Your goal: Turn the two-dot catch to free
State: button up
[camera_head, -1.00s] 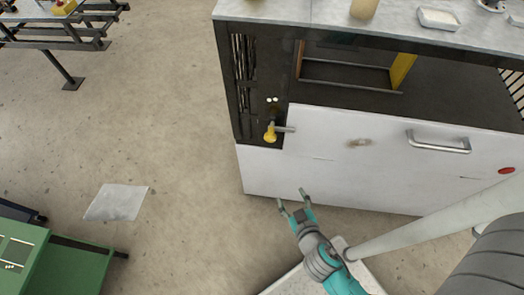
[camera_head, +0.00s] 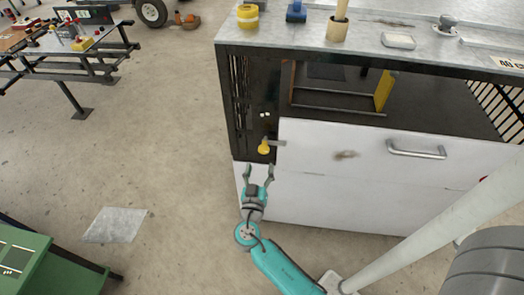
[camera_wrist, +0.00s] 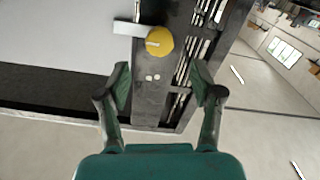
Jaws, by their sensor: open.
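The catch has a yellow knob (camera_head: 264,147) with a short grey bar (camera_head: 278,143) pointing right over the edge of the white panel. Two pale dots (camera_head: 265,114) sit just above it on the dark post. In the wrist view the yellow knob (camera_wrist: 159,42) lies ahead of my fingers, with its bar (camera_wrist: 130,28) reaching left over the panel and the two dots (camera_wrist: 152,77) nearer to me. My gripper (camera_head: 259,170) is open and empty just below the knob in the head view. In the wrist view, my gripper (camera_wrist: 160,85) has its fingers spread either side of the dots' line, not touching the knob.
The white panel (camera_head: 330,160) has a metal handle (camera_head: 416,150) right of the catch. The worktop (camera_head: 370,35) above carries a yellow roll (camera_head: 248,16), a cup (camera_head: 338,28) and a white dish (camera_head: 398,41).

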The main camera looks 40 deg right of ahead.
aim_at(263, 151)
jog(key=x, duration=0.9)
jog(key=shift+w+d, duration=0.1)
jog(key=shift+d, duration=0.05)
grip_shut()
